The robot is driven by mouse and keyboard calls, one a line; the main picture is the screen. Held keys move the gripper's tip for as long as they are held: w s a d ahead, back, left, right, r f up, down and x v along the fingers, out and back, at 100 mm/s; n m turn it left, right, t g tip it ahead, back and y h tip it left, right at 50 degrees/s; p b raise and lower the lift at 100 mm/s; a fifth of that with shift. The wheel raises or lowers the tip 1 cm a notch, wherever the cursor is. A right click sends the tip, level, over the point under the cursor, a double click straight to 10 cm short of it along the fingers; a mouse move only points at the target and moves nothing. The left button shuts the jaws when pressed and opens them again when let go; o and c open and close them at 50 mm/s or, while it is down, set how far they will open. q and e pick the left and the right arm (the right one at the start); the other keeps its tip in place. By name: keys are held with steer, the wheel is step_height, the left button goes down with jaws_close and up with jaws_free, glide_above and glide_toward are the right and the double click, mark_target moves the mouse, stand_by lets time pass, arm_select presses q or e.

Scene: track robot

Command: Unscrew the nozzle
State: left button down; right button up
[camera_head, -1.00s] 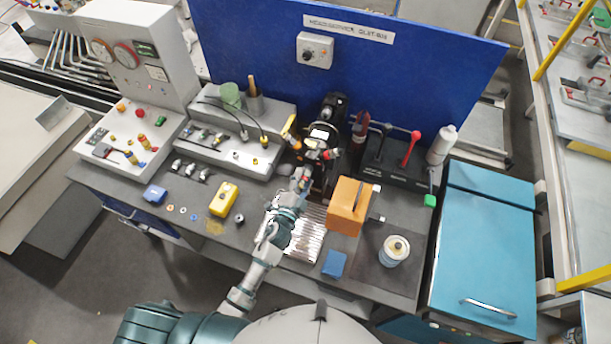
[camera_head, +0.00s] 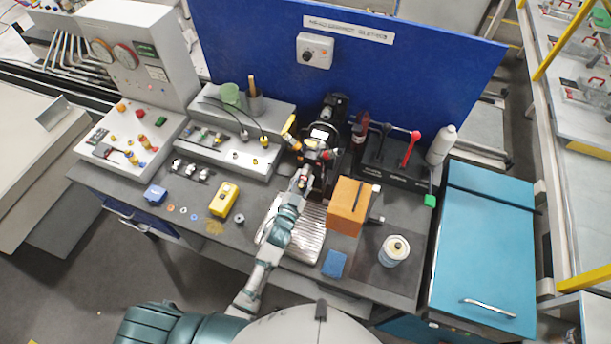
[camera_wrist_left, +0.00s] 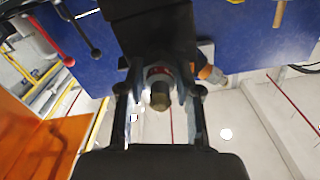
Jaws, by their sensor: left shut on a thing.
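The black machine (camera_head: 333,108) stands upright at the back of the bench, in front of the blue panel. The nozzle (camera_wrist_left: 158,88) shows in the left wrist view as a short round piece with a brownish tip and a red and light ring behind it, on the dark machine body. My left gripper (camera_wrist_left: 160,92) has one finger on each side of it and is shut on it. In the head view my left gripper (camera_head: 303,178) reaches the front of the machine and partly hides the nozzle area. My right gripper is not in view.
An orange box (camera_head: 348,207) stands close to the right of my left gripper. A ribbed metal tray (camera_head: 308,236) lies under my arm. A white can (camera_head: 394,251), a blue block (camera_head: 334,263) and a yellow case (camera_head: 224,199) stand on the bench (camera_head: 290,277).

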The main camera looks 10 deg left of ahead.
arm_select(q)
steer(key=n, duration=0.3)
steer(key=n, duration=0.2)
steer(key=shift+n, duration=0.4)
steer(key=n, duration=0.5)
steer(key=shift+n, duration=0.4)
steer(key=n, duration=0.3)
steer(key=shift+n, duration=0.4)
steer(key=shift+n, duration=0.9)
steer(key=n, duration=0.5)
steer(key=shift+n, duration=0.4)
steer(key=n, duration=0.4)
steer(key=shift+s, duration=0.1)
